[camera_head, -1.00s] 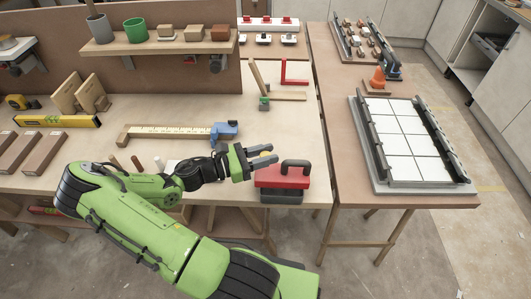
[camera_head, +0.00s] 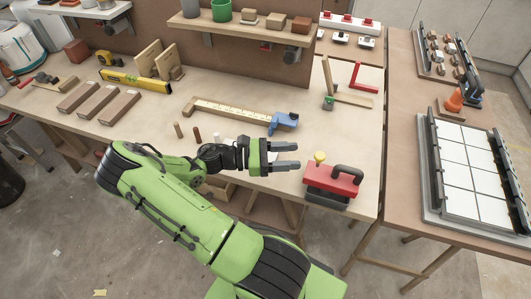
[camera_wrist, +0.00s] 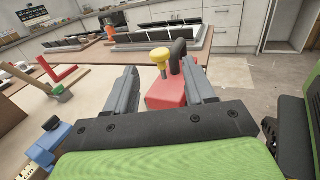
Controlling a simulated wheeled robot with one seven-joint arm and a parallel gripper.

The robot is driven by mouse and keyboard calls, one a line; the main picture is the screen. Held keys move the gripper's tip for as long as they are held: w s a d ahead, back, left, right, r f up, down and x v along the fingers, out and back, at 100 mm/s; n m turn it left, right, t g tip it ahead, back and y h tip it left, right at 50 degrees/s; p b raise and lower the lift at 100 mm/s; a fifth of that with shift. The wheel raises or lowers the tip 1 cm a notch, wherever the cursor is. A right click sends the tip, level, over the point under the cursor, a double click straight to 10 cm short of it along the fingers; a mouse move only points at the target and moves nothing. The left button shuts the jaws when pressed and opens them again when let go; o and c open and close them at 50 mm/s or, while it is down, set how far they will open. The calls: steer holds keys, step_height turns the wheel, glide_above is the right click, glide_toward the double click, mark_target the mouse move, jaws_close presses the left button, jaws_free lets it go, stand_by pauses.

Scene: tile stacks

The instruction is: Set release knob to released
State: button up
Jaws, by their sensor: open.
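The release knob (camera_head: 319,157) is a small yellow knob on top of a red tool body (camera_head: 330,181) with a black handle (camera_head: 348,173) and a dark base. The tool stands at the front right of the wooden bench. In the wrist view the yellow knob (camera_wrist: 161,58) stands upright on its stem between my fingers in the picture, just left of the black handle. My gripper (camera_head: 298,154) is open and empty, pointing right toward the knob, a short gap to the left of it. Which position the knob is in, I cannot tell.
A blue-ended measuring tool (camera_head: 284,122) lies behind my gripper. An angle piece with a red arm (camera_head: 358,77) lies farther back. A tray of white tiles (camera_head: 468,165) is on the right bench (camera_head: 404,206). The bench between gripper and tool is clear.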

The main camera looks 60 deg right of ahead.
steer(key=v, duration=0.7)
steer(key=shift+p, duration=0.35)
